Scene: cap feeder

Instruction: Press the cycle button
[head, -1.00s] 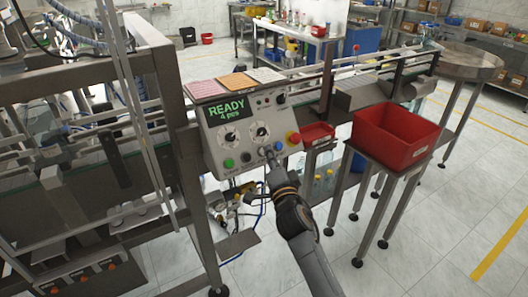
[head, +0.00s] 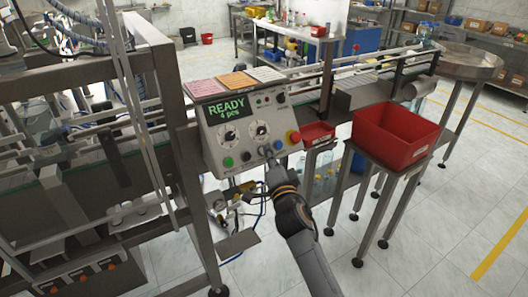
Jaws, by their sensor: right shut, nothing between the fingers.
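The control panel (head: 226,137) is a light grey box on the machine frame. Its green display (head: 227,108) reads "READY 4 pcs". Along its lower row are a green button (head: 228,162), dark and grey controls, a blue button (head: 278,145) and a red knob on a yellow base (head: 293,137). Labels under the buttons are too small to read, so I cannot tell which is the cycle button. My right gripper (head: 269,156) is shut and empty, its tip at the panel's lower row just left of the blue button. I cannot tell whether it touches. My left gripper is not in view.
A large red bin (head: 395,138) stands on a metal stand right of the panel, with a small red tray (head: 318,133) between. Coloured paper sheets (head: 236,81) lie on top of the panel. Machine framing fills the left side. The floor at the lower right is clear.

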